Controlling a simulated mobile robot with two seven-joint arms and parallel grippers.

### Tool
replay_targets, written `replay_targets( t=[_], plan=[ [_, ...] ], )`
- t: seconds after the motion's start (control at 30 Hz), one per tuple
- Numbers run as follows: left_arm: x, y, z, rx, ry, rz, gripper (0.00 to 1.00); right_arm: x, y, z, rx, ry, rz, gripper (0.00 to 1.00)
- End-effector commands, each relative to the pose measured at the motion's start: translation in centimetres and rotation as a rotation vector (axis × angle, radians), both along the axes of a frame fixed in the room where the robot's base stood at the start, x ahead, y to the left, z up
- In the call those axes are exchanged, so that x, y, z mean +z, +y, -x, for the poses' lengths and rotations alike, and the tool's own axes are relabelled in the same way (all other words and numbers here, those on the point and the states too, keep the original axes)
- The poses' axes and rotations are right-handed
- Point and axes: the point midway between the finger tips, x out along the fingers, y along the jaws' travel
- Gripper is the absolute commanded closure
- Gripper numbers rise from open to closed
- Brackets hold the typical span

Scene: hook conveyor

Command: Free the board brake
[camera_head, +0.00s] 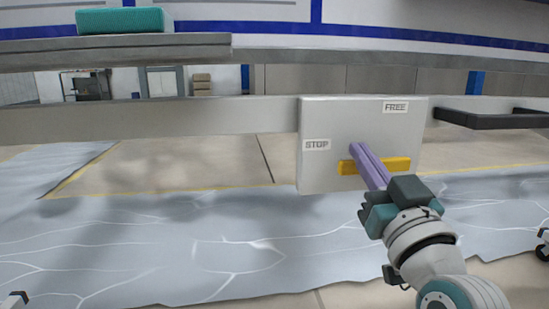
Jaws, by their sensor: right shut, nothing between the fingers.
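A light grey board (320,175) is mounted on a long grey rail. It carries a STOP label (316,145) at its left and a FREE label (395,107) at its upper right. A yellow bar (399,164), which looks like the brake lever, lies nearly level across the board's lower middle. My right gripper (358,150) comes in from the lower right. Its purple fingers are shut and empty and cross in front of the bar, hiding part of it. Their tips show just above the bar; I cannot tell whether they touch it. My left gripper is not in view.
The grey rail (200,115) runs across the view. Above it is a grey shelf-like beam (110,52) with a teal block (124,20) on it. A dark bar handle (490,119) sticks out right of the board. The floor below is open.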

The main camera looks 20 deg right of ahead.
Motion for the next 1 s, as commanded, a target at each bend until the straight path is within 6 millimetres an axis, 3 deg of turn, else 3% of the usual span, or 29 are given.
replay_targets(
  t=[1.0],
  plan=[
    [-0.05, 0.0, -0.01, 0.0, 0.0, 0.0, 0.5, -0.77, 0.16, -0.01, 0.0, 0.018, 0.085, 1.0]
  ],
)
